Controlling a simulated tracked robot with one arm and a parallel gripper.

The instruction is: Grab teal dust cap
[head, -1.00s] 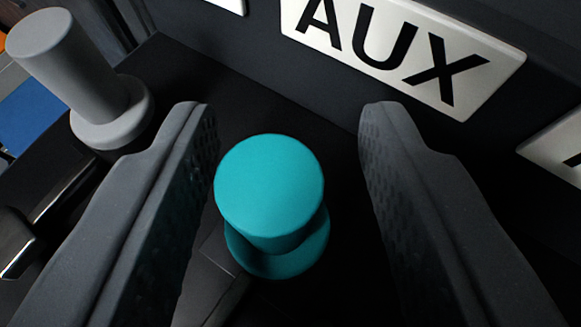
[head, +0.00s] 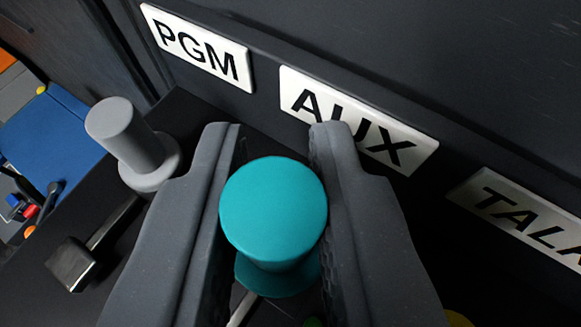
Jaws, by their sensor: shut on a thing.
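The teal dust cap (head: 273,210) is a round knob with a wider flange at its lower end. It sits between the two dark grey fingers of my gripper (head: 275,170) in the head view. The fingers are shut on it, one on each side. Its flat top faces me, and the lower flange is partly hidden by its head. The view is too close to tell how high the cap is above the black surface.
A grey cap (head: 130,140) stands at left on the black surface. A dark wall behind carries PGM (head: 197,47), AUX (head: 357,120) and TALLY-like (head: 520,215) labels. A black block with a bar (head: 72,264) is at lower left. A blue surface (head: 50,140) lies farther left.

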